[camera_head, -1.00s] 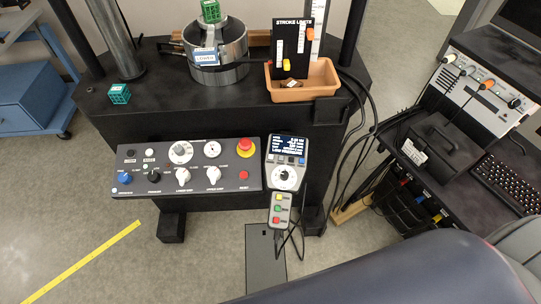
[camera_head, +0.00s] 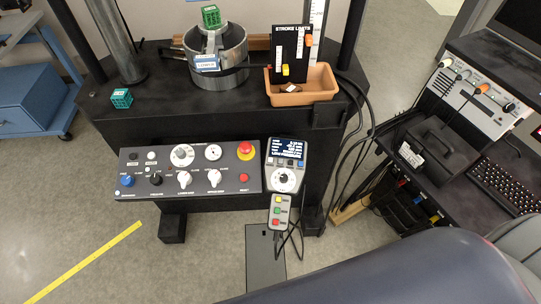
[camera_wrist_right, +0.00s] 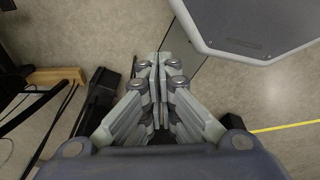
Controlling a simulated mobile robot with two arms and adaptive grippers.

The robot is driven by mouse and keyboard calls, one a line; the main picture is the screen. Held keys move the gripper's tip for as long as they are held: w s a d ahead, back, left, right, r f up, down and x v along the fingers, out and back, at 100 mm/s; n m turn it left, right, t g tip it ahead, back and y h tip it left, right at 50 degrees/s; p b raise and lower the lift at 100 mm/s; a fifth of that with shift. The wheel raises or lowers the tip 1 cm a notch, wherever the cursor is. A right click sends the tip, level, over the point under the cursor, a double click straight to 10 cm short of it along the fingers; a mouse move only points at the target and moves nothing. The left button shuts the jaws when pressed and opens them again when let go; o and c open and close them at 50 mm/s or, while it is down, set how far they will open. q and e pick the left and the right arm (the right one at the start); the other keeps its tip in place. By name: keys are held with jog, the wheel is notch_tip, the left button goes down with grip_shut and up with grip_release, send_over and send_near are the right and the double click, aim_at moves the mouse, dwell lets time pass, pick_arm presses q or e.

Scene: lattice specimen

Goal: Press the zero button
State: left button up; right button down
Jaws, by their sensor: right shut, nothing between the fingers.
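The black control panel (camera_head: 200,203) faces me on the front of the machine, with several knobs and buttons, a red mushroom button (camera_head: 245,150) and a small red button (camera_head: 244,177). Beside it is a grey handset (camera_head: 283,180) with a lit screen (camera_head: 287,149), a row of small buttons under the screen, and a dial. Below hangs a small pad (camera_head: 279,212) with yellow, green and red buttons. The labels are too small to tell which button is zero. My right gripper (camera_wrist_right: 157,62) is shut and empty above the floor in the right wrist view. My left gripper is out of view.
On the machine stand a ring-shaped fixture with a green lattice cube (camera_head: 211,16), an orange tray (camera_head: 303,98) and a teal cube (camera_head: 121,98). Cables hang right of the handset. A cart with a grey instrument (camera_head: 468,95) and keyboard (camera_head: 507,185) stands at right.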

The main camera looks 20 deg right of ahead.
jog(key=w+a+r+n+t+p, duration=0.1)
jog(key=w+r+t+p, duration=0.1)
jog(key=w+r, duration=0.7)
jog(key=w+a+r+n+t+p, duration=0.1)
jog(key=w+r+p, duration=0.3)
jog(key=w+r, duration=0.6)
jog(key=w+a+r+n+t+h+p, duration=0.1)
jog(key=w+a+r+t+p, duration=0.1)
jog(key=w+r, duration=0.8)
notch_tip(320, 180, up, 8)
jog(key=shift+f+t+p, duration=0.15)
jog(key=shift+t+p, duration=0.6)
jog(key=shift+t, duration=0.15)
jog(key=w+a+r+n+t+p, duration=0.1)
jog(key=w+a+r+n+t, duration=0.1)
jog(key=w+r, duration=0.6)
jog(key=shift+w+a+r+n+t+p, duration=0.15)
jog(key=shift+a+r+n+t+p, duration=0.3)
jog(key=shift+r+t, duration=0.3)
jog(key=b, duration=0.8)
send_over(271, 160)
jog(key=s+a, duration=0.1)
jog(key=s, duration=0.1)
jog(key=f, duration=0.8)
jog(key=shift+w+a, duration=0.2)
jog(key=shift+w, duration=0.05)
jog(key=shift+w+f, duration=0.15)
jog(key=shift+f, duration=0.15)
